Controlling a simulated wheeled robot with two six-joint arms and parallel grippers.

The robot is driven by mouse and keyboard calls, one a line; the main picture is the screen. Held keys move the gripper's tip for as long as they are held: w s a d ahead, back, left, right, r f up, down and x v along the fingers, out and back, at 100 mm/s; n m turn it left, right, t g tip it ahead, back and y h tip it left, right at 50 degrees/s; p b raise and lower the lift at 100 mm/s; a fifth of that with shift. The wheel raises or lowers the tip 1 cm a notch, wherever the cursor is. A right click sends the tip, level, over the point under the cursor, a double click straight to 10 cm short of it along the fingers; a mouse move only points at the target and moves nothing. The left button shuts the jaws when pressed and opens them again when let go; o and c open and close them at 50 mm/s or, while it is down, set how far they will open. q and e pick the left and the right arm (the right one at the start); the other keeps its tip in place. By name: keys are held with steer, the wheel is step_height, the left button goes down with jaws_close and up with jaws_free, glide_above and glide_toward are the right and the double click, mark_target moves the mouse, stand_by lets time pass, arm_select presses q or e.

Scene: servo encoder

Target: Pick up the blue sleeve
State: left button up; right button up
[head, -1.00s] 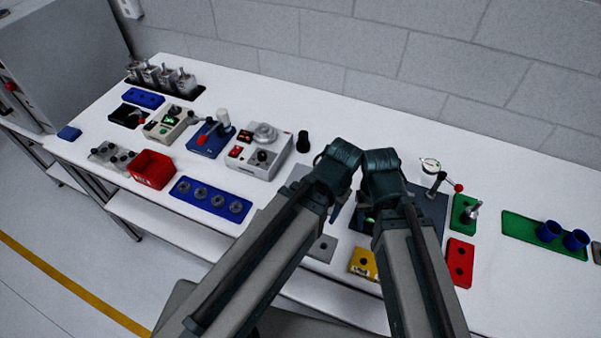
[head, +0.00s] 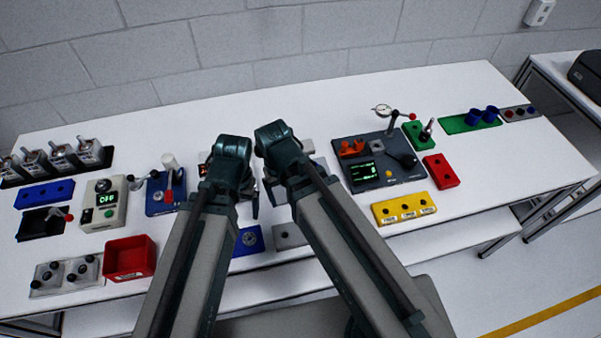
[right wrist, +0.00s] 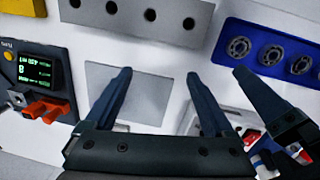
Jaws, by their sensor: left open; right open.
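Two blue sleeves, a left one (head: 474,117) and a right one (head: 491,113), stand upright side by side on a green tray (head: 452,125) at the right of the bench in the head view. Both are far to the right of my grippers. My left gripper (head: 251,206) is open over the middle of the bench, partly hidden by its own wrist. My right gripper (right wrist: 160,88) is open and empty above a grey plate (right wrist: 128,88) in the right wrist view. Its fingers are mostly hidden in the head view. No sleeve shows in the right wrist view.
A red bin (head: 130,258) stands at left. The back of the bench is clear.

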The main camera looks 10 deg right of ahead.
arm_select(q)
steer(key=shift+o, duration=0.6)
step_height(320, 180, up, 4)
steer(key=p, duration=0.2)
steer(key=shift+a+f+p, duration=0.1)
steer(key=shift+f+p, duration=0.15)
steer(key=shift+p, duration=0.05)
arm_select(e)
steer(key=shift+o, duration=0.6)
steer(key=w+d+r+m, duration=0.3)
steer(key=w+m, duration=0.2)
steer(key=m, duration=0.1)
steer(key=shift+w+r, duration=0.2)
steer(key=w+d+r+m+y+p, duration=0.1)
steer(key=w+d+r+m+p, duration=0.25)
steer(key=w+d+m, duration=0.5)
arm_select(q)
step_height(320, 180, down, 5)
steer(key=b, duration=0.8)
steer(key=shift+f+b, duration=0.1)
steer(key=shift+b, duration=0.25)
arm_select(e)
step_height(320, 180, down, 9)
steer(key=s+a+m, duration=0.1)
steer(key=m, duration=0.1)
steer(key=shift+s+a+r, duration=0.15)
steer(key=shift+s, duration=0.1)
